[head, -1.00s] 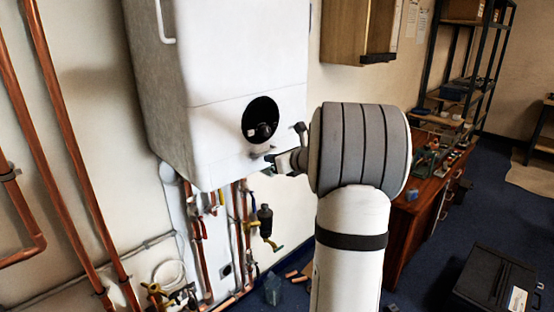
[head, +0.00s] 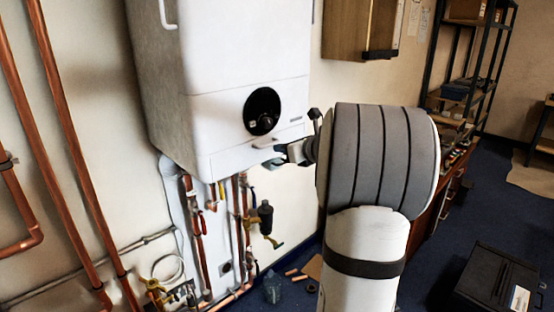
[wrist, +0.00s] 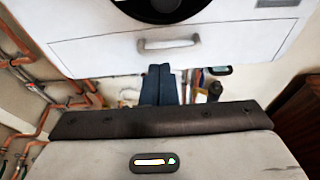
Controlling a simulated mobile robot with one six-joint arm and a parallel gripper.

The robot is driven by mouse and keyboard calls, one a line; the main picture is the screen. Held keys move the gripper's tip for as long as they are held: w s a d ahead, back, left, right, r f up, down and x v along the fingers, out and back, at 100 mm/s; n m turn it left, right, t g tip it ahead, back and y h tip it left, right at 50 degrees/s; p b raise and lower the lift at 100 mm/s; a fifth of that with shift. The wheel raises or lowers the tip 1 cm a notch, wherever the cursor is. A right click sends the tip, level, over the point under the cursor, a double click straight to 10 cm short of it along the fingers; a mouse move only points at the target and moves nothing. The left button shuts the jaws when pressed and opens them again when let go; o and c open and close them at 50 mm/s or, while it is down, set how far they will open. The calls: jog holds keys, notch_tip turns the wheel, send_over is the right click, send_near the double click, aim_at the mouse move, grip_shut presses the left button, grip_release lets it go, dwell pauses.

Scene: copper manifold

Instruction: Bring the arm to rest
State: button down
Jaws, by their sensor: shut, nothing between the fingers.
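My gripper (head: 273,162) is in front of the lower edge of the white boiler (head: 222,95), at the left end of my arm. It also shows in the wrist view (wrist: 160,70), where its two dark fingers lie side by side with nothing between them. They point toward the boiler's underside, below a grey handle (wrist: 168,43). My large grey ribbed arm joint hides part of the room behind it. From these views I cannot tell how wide the gap is between the fingertips and the boiler.
Copper pipes (head: 66,140) run up the wall at the left. More pipes and valves (head: 238,215) hang under the boiler. A wooden wall cabinet (head: 345,30) is behind the arm. A black case (head: 490,280) lies on the blue floor at right, with open floor around it.

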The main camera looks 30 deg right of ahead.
jog(key=r, duration=0.2)
jog(key=s+r, duration=0.1)
jog(key=r, duration=0.1)
jog(key=shift+s+d+r, duration=0.15)
jog(key=shift+d+r, duration=0.05)
jog(key=shift+r, duration=0.15)
jog(key=s+a+f+n+g, duration=0.25)
jog(key=s+a+n, duration=0.2)
jog(key=a, duration=0.25)
jog(key=s+a+f+n+g+y, duration=0.1)
jog(key=s+a+f+n+g, duration=0.15)
jog(key=a+n, duration=0.4)
jog(key=s+a+f+n+g, duration=0.2)
jog(key=s+a+f+n, duration=0.15)
jog(key=a, duration=0.45)
jog(key=s+a+f+n+g+h, duration=0.2)
jog(key=s+f+n, duration=0.2)
jog(key=s+n, duration=0.4)
jog(key=s+a+f+n+g+h, duration=0.2)
jog(key=s+f+n, duration=0.3)
jog(key=s+n, duration=0.4)
jog(key=shift+s+a+n+h, duration=0.15)
jog(key=shift+s+n+h, duration=0.15)
jog(key=shift+n, duration=0.65)
